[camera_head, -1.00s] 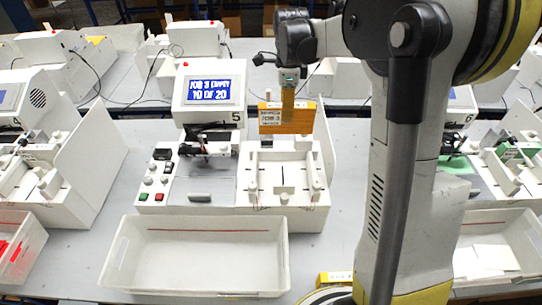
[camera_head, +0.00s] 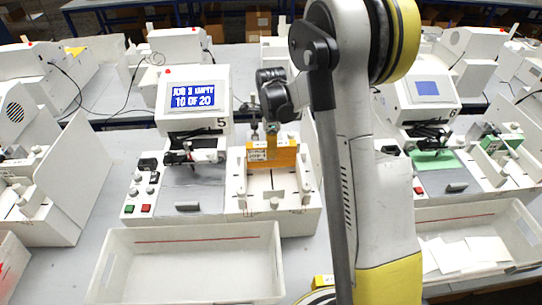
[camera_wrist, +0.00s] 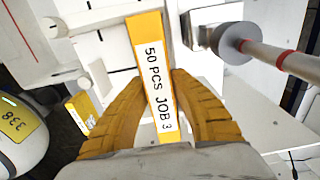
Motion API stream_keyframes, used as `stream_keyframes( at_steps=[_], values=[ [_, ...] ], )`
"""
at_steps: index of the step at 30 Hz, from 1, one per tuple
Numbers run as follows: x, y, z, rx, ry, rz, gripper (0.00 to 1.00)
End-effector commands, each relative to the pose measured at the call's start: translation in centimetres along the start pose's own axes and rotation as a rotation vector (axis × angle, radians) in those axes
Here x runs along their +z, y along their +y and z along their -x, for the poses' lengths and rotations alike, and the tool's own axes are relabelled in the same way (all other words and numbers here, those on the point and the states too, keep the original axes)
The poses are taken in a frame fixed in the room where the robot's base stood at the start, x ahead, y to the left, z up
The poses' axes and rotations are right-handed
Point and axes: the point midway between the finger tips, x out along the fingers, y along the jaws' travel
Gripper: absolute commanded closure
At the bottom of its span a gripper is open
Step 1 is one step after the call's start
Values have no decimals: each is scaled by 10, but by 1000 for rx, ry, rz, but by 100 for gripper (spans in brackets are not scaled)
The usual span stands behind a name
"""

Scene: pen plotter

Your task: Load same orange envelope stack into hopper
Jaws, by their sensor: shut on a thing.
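The orange envelope stack (camera_head: 271,152) with a white label is upright over the hopper (camera_head: 262,203), the white bay with posts at the right of machine 5. In the wrist view the stack (camera_wrist: 153,75) reads "50 PCS JOB 3". My gripper (camera_wrist: 155,95) is shut on it, with a ribbed yellow finger on each side. In the head view the arm hides most of the gripper. The stack's lower edge is at the back part of the hopper; I cannot tell whether it touches the floor there.
Machine 5's screen (camera_head: 193,95) reads "10 OF 20". An empty white bin (camera_head: 190,262) stands in front of it. Machine 6 (camera_head: 425,95) and a bin with white paper (camera_head: 465,250) are at right.

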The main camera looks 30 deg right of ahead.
Motion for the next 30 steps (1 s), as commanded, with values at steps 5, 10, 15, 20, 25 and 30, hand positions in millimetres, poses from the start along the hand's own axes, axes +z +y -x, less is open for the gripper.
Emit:
stream_keyframes(
  at_steps=[5, 10, 15, 20, 25, 30],
  values=[
    [0, 0, -28, 0, 0, 0, 100],
    [0, 0, -29, 0, 0, 0, 100],
    [0, 0, -33, 0, 0, 0, 100],
    [0, 0, -32, 0, 0, 0, 56],
    [0, 0, -32, 0, 0, 0, 56],
    [0, 0, -26, 0, 0, 0, 56]
  ],
)
